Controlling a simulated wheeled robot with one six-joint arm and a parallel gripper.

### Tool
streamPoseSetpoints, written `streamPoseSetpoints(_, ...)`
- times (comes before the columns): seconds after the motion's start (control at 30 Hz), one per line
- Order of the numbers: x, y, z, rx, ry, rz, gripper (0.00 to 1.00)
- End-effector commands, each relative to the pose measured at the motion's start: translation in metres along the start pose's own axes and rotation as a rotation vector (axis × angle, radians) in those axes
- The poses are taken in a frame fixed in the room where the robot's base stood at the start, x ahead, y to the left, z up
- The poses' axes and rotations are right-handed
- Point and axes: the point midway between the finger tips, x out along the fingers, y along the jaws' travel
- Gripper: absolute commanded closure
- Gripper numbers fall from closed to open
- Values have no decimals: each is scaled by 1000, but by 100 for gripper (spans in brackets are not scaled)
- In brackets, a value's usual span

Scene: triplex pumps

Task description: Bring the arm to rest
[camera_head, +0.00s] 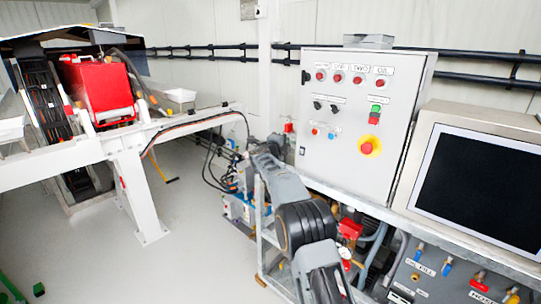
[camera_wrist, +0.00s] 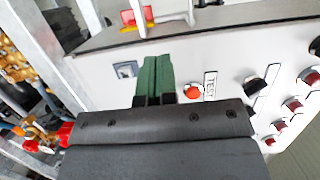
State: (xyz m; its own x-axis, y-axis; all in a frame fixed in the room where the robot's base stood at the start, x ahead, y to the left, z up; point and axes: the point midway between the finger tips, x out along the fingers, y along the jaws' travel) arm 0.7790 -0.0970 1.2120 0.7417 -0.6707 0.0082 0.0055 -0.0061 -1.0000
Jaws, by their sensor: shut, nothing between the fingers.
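My gripper shows in the wrist view as two green fingers (camera_wrist: 154,80) beyond a dark body. The fingers are together with nothing held between them. They lie in front of the pale face of a control cabinet, beside a red button (camera_wrist: 194,91); whether they touch the face I cannot tell. In the head view my grey and black arm (camera_head: 305,222) rises from the bottom centre and reaches towards the left side of the control cabinet (camera_head: 352,80). The gripper fingers cannot be made out there.
The cabinet carries red buttons (camera_head: 339,77), black knobs (camera_head: 318,105) and a red-on-yellow stop button (camera_head: 369,146). A dark screen (camera_head: 483,187) is at right, above a hose panel (camera_head: 440,272). A white steel frame (camera_head: 128,165) stands at left. The grey floor (camera_head: 165,245) between is mostly clear.

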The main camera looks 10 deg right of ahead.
Motion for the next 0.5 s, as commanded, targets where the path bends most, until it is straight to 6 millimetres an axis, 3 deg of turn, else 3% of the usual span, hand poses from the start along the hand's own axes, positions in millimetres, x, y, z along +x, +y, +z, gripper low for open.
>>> streamPoseSetpoints(0.2,-45,3,13,0,-4,1,100)
streamPoseSetpoints(0.5,-76,3,21,-6,-3,4,100)
